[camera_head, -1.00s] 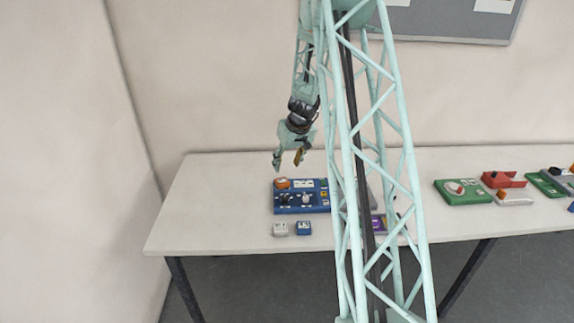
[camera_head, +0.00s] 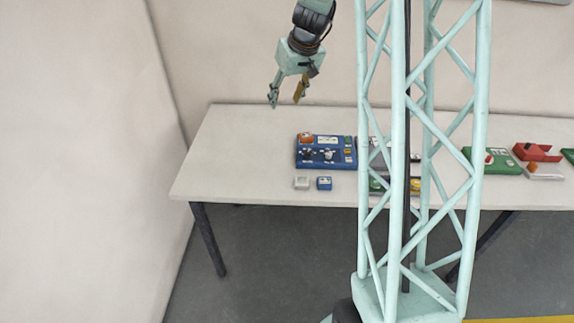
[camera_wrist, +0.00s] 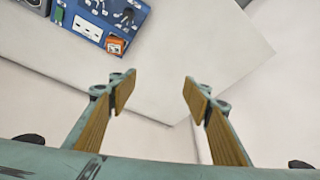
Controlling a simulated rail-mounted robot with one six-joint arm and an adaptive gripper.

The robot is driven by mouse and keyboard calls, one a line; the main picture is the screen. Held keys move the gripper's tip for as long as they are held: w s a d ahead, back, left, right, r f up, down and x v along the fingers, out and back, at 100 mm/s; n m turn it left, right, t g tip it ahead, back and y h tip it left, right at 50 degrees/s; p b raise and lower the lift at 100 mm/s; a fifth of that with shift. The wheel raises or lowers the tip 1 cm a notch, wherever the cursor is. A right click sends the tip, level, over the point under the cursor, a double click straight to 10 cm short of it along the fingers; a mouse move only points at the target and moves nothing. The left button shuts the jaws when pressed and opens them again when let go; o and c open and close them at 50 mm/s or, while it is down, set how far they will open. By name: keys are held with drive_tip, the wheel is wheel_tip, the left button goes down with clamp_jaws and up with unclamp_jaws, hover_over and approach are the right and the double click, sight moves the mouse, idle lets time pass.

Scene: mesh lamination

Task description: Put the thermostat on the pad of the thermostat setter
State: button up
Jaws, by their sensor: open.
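A blue panel device (camera_head: 326,163) with knobs and small screens lies on the table; it also shows at the top of the wrist view (camera_wrist: 72,14). An orange block with a pale face (camera_head: 305,139) sits at its back left corner, also seen in the wrist view (camera_wrist: 116,45). I cannot tell for certain which piece is the thermostat or which device is its setter. A small white block (camera_head: 301,183) and a small blue block (camera_head: 324,183) stand in front of the panel. My gripper (camera_head: 286,97) is open and empty, above the table's back left, apart from everything.
My lattice column hides part of the table and the devices right of the blue panel. A green device (camera_head: 491,161) and a red piece (camera_head: 537,152) lie farther right. The table's left part (camera_head: 240,155) is clear. A wall stands at the left.

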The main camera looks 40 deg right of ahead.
drive_tip(key=s+a+r+n+y, duration=0.1)
drive_tip(key=s+a+r, duration=0.95)
drive_tip(key=a, duration=0.25)
drive_tip(key=s+a+r+n, duration=0.1)
drive_tip(key=s+a+r, duration=0.8)
drive_tip(key=s+a, duration=0.7)
drive_tip(key=s, duration=0.8)
drive_tip(key=s+a+r, duration=0.1)
drive_tip(key=s+a, duration=0.3)
drive_tip(key=s, duration=0.8)
drive_tip(key=shift+r+g+h, duration=0.15)
drive_tip(key=shift+g+h, duration=0.15)
